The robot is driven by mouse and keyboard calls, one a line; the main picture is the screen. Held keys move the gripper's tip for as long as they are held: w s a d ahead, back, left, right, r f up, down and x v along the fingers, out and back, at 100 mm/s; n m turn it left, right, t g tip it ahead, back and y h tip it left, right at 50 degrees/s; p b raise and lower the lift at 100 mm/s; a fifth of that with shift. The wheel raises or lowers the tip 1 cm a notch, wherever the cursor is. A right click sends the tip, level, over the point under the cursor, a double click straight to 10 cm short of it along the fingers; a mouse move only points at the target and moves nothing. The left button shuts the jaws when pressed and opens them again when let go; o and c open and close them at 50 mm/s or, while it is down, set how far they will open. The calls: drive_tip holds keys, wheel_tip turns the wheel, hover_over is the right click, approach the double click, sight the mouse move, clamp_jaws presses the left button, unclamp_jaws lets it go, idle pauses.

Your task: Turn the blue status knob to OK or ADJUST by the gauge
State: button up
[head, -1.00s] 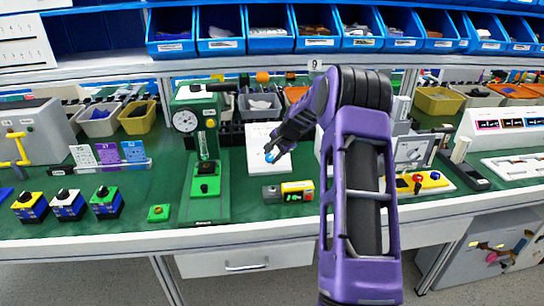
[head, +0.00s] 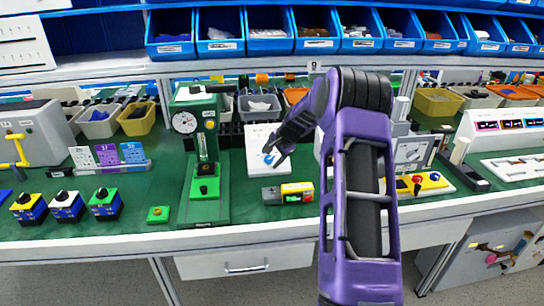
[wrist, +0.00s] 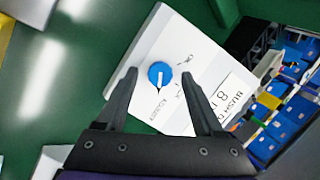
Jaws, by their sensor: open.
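The blue status knob (wrist: 160,73) sits on a white panel (wrist: 205,62) with printed words, among them ADJUST and what looks like OK. A white line on the knob points down the wrist picture, toward the ADJUST side. My gripper (wrist: 159,73) is open, with one finger on each side of the knob and gaps between. In the head view the knob (head: 268,159) shows small beside my gripper (head: 273,155). The round gauge (head: 185,122) is on the green press stand to the left; its reading is too small to tell.
The green press stand (head: 206,211) stands left of the panel. A grey and yellow box (head: 297,192) lies just in front of it. Blue bins (head: 318,30) hang above on a shelf.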

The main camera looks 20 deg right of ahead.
drive_tip(key=p+v, duration=0.1)
drive_tip(key=v, duration=1.6)
drive_tip(key=shift+s+p, duration=0.25)
drive_tip(key=shift+p, duration=0.15)
drive_tip(key=shift+r, duration=0.15)
